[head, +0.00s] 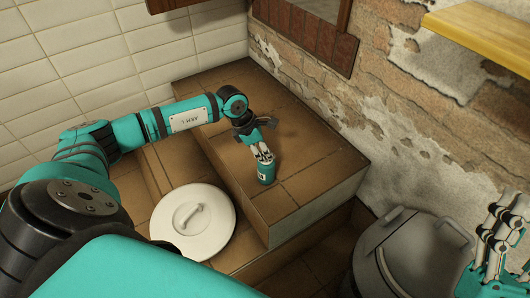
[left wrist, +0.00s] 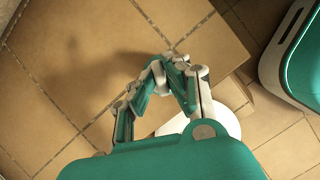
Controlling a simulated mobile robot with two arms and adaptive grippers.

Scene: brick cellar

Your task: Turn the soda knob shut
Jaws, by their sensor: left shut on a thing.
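My left gripper (head: 264,158) points down over the tiled brown ledge, its fingers closed together on a small teal-and-white cylinder (head: 267,175). The cylinder is at the fingertips, low over the ledge top or touching it. I cannot tell whether it is the soda knob, and no other knob shows clearly. In the left wrist view, my left gripper (left wrist: 158,68) has its fingers drawn together over tan tiles, hiding most of what is between them. My right gripper (head: 490,250) is at the right edge of the head view, partly cut off, its fingertips unclear.
A round white lid with a handle (head: 194,222) lies on the lower tiles beside the ledge. A grey lidded bin (head: 385,255) stands at the lower right. A worn brick wall (head: 400,130) and white wall tiles close off the back. A yellow shelf (head: 485,30) juts out upper right.

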